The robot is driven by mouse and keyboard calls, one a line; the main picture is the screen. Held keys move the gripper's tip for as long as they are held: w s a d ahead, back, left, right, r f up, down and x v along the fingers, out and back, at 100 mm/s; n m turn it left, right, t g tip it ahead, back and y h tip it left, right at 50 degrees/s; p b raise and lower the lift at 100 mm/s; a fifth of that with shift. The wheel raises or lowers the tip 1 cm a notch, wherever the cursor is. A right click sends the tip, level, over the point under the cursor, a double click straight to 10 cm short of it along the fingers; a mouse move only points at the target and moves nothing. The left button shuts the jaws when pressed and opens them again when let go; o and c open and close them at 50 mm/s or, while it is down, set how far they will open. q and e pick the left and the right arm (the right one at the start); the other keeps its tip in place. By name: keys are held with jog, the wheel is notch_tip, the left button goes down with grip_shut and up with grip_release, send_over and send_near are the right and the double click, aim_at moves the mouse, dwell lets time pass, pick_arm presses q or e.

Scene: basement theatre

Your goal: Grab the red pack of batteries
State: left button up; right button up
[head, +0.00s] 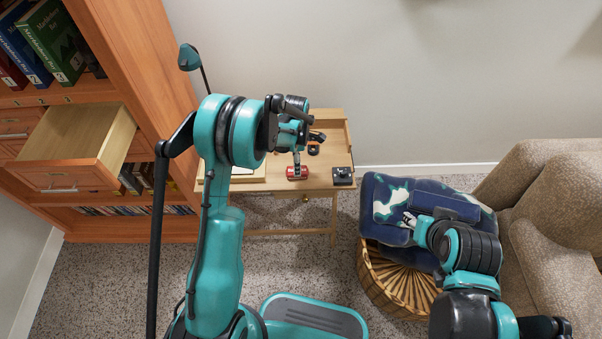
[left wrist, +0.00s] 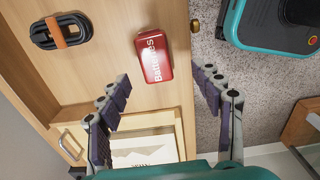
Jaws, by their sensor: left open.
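The red pack of batteries (head: 297,173) lies on the small wooden table (head: 322,178), near its front edge. My left gripper (head: 299,152) is above the table, close to the pack. In the left wrist view its fingers (left wrist: 162,78) are spread apart with nothing held, and the pack shows in and beyond the gap between them. My right gripper (head: 414,218) is over the folded blankets on the right; its fingers are too small to read.
A cable bundle with an orange strap (left wrist: 61,31) and a black box (head: 343,176) lie on the table. An open drawer (head: 79,140) juts from the bookcase at left. A basket (head: 399,292) with blankets (head: 376,200) and an armchair (head: 545,205) stand at right.

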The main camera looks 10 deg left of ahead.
aim_at(289, 172)
pick_arm(q)
jog(key=f+b, duration=0.1)
jog(key=f, duration=0.1)
jog(key=f+b, duration=0.1)
jog(key=f, duration=0.1)
jog(key=f+b, duration=0.1)
jog(key=f, duration=0.2)
jog(key=shift+w, duration=0.4)
jog(key=shift+r, duration=0.15)
jog(key=c, duration=1.4)
